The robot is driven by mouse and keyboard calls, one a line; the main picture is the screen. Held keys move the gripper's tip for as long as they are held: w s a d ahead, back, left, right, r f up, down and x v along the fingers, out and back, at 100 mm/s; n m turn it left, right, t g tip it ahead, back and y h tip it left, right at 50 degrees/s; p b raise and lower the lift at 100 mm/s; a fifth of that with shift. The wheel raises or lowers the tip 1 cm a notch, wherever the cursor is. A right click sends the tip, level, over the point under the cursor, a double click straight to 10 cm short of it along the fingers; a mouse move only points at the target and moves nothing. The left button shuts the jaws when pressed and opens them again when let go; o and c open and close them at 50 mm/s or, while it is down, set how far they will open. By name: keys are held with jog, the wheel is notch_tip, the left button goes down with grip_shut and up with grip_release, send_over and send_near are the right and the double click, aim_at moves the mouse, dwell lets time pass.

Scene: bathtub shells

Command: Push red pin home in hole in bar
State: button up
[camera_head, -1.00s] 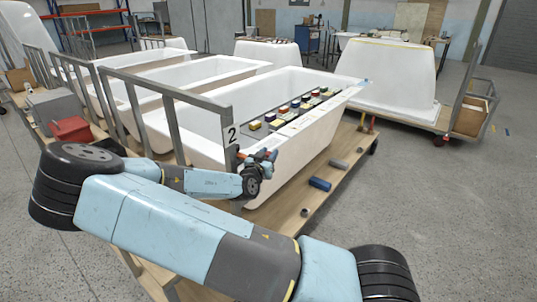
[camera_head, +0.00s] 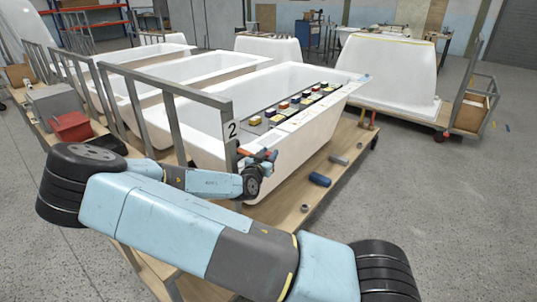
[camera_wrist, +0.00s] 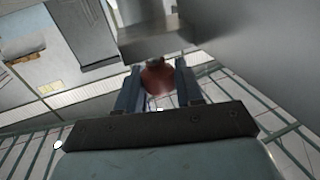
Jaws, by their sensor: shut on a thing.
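The bar is a grey upright post (camera_head: 230,148) with a "2" plate, at the near corner of the front bathtub. It likely shows as the blurred grey metal (camera_wrist: 152,42) ahead of my fingers in the wrist view. My gripper (camera_head: 263,157) is beside the post, in front of the tub wall. In the wrist view, the two dark fingers of my gripper (camera_wrist: 158,82) are shut on a rounded red thing, the red pin (camera_wrist: 158,76). The pin's far end and the hole are hidden, so I cannot tell how deep it sits.
The white tub (camera_head: 292,160) stands close behind my gripper. A wooden deck (camera_head: 290,205) below carries a blue cylinder (camera_head: 319,179) and a grey ring (camera_head: 305,208). A rail frame (camera_head: 165,85) rises at left, near a red bin (camera_head: 72,127). Open floor lies to the right.

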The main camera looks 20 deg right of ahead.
jog(key=shift+f, duration=0.55)
jog(key=o, duration=1.1)
jog(key=shift+s, duration=0.1)
jog(key=v, duration=1.3)
jog(key=shift+s+a, duration=0.2)
jog(key=shift+s, duration=0.05)
